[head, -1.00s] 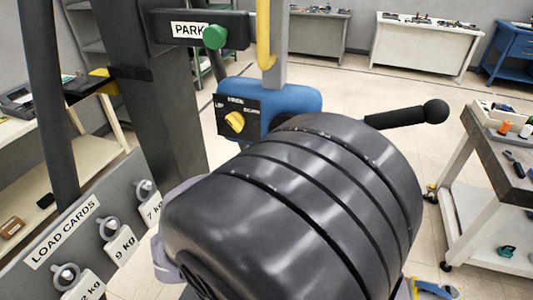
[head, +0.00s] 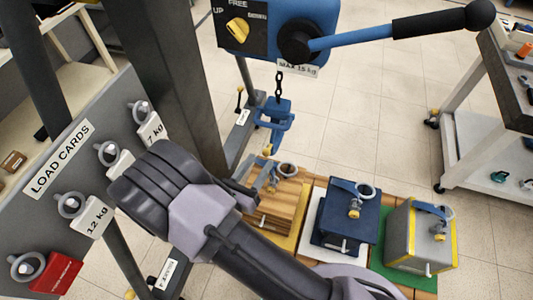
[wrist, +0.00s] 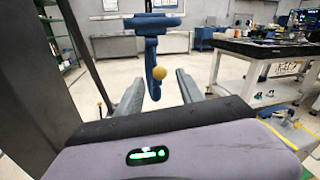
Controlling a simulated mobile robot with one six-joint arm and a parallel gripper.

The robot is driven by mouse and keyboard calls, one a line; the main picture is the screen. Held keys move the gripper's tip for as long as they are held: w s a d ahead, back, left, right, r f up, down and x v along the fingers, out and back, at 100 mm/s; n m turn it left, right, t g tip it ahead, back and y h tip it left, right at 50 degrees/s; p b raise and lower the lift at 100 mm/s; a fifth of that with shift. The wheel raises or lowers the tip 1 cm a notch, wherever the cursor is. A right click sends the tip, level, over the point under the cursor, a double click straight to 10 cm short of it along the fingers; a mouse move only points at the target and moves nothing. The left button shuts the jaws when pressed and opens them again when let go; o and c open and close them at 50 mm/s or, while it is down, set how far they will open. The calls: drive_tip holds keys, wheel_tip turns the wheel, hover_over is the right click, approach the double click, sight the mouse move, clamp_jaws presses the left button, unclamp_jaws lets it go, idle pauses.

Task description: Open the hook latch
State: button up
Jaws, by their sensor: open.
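The blue hook (head: 273,123) hangs on a short chain below the blue hoist housing (head: 262,25) in the head view. A yellow knob (head: 268,151) sits at its lower end. In the wrist view the hook (wrist: 152,48) hangs upright in the centre, with its yellow knob (wrist: 159,73) on its right side. My gripper (wrist: 160,90) is open and empty. Its two fingers point towards the hook, one on each side in the picture. I cannot tell how far ahead the hook is. In the head view the fingers are partly hidden by my wrist.
A wooden crate (head: 284,203), a dark blue crate (head: 347,213) and a grey crate (head: 408,240) with ring handles stand below. A load-card board (head: 60,185) is at left. A black-handled lever (head: 430,22) extends right from the housing. A white cart (head: 470,150) stands at right.

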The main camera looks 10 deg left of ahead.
sight(266, 153)
drive_tip(key=x, duration=0.5)
drive_tip(key=shift+w+b, duration=0.1)
drive_tip(key=shift+b, duration=0.3)
clamp_jaws()
drive_tip(key=shift+d, duration=0.1)
idle(0.9)
